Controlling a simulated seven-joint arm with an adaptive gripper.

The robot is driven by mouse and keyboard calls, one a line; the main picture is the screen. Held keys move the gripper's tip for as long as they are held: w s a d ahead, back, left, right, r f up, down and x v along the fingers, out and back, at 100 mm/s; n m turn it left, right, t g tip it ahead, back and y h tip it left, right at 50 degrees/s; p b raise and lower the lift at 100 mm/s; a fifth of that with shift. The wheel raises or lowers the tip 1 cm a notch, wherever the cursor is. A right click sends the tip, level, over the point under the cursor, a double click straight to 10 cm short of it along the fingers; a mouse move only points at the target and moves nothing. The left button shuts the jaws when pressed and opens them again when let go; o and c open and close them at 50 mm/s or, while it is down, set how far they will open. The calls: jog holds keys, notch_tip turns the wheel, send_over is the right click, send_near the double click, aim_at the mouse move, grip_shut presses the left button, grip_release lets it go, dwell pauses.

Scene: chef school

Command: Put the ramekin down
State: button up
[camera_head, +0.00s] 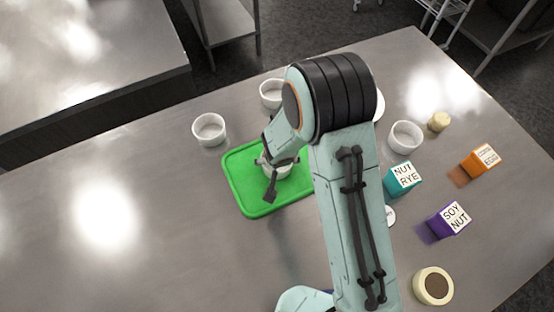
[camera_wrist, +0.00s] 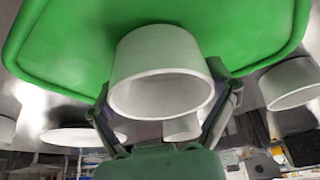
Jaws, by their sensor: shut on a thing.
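A white ramekin (camera_head: 278,169) is between the fingers of my gripper (camera_head: 268,176), over the green tray or board (camera_head: 245,203). In the wrist view the ramekin (camera_wrist: 160,62) fills the middle, with a gripper finger on each side, and its open mouth faces the camera. My gripper (camera_wrist: 168,118) is shut on it. The green board (camera_wrist: 60,45) lies just behind the ramekin in that view. I cannot tell whether the ramekin touches the board. My arm hides the board's right part in the head view.
Other white ramekins stand at the left (camera_head: 209,130), behind my arm (camera_head: 271,94) and at the right (camera_head: 405,137). A round brown-topped item (camera_head: 433,286) is near the front. The steel table's left is clear.

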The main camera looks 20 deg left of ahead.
jog(key=shift+f, duration=0.2)
jog(key=o, duration=1)
jog(key=v, duration=1.2)
jog(key=shift+r, duration=0.1)
jog(key=shift+d, duration=0.1)
